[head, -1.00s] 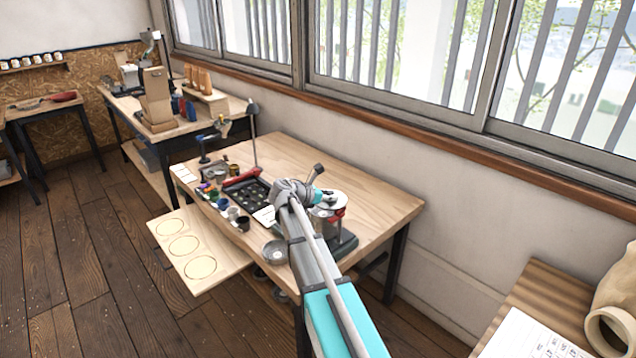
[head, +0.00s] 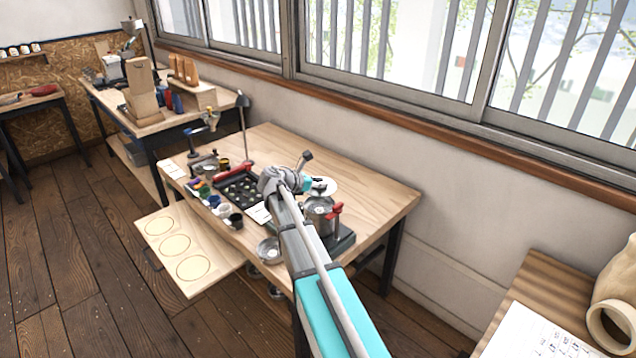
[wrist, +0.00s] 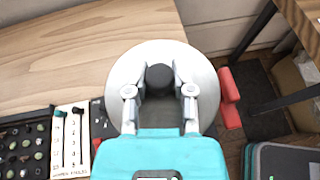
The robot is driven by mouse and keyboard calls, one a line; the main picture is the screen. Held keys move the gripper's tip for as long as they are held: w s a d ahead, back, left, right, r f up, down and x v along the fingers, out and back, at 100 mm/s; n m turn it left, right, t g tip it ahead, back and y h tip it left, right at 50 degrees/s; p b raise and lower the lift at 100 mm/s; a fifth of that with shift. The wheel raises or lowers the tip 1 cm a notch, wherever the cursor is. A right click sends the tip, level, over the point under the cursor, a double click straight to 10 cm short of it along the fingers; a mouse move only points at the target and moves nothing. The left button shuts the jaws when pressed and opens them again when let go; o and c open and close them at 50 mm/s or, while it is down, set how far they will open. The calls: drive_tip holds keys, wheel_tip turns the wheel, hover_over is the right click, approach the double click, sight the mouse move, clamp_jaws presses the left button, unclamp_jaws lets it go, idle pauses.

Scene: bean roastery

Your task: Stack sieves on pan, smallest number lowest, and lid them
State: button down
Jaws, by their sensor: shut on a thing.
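My gripper (wrist: 160,90) is shut on the black knob of a round silver lid (wrist: 120,75); one finger is on each side of the knob. In the head view the lid (head: 324,187) shows as a pale disc at the end of my arm, level and above the table. A silver metal cylinder (head: 317,212), seemingly the sieve stack or pan, stands on a dark green base (head: 343,243) just in front of and below the lid. A gap seems to show between them. My arm partly hides the cylinder, and no sieve numbers can be read.
A red clamp (head: 335,210) stands beside the cylinder. A black bean tray (head: 239,187), small cups (head: 224,209) and a silver dish (head: 268,250) are to the left. A pull-out board (head: 175,245) with three circles is empty. The table's right part (head: 385,200) is clear.

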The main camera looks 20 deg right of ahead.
drive_tip(key=shift+f, duration=0.2)
wheel_tip(320, 180, down, 5)
drive_tip(key=b, duration=0.5)
drive_tip(key=shift+f+b, duration=0.15)
drive_tip(key=shift+b, duration=0.15)
drive_tip(key=shift+s+f+b, duration=0.1)
drive_tip(key=shift+f+b, duration=0.4)
drive_tip(key=shift+f, duration=0.05)
idle(1.5)
drive_tip(key=c, duration=0.8)
unclamp_jaws()
drive_tip(key=shift+o, duration=0.2)
drive_tip(key=shift+a, duration=0.1)
drive_tip(key=p+v, duration=0.4)
drive_tip(key=v, duration=0.7)
idle(0.8)
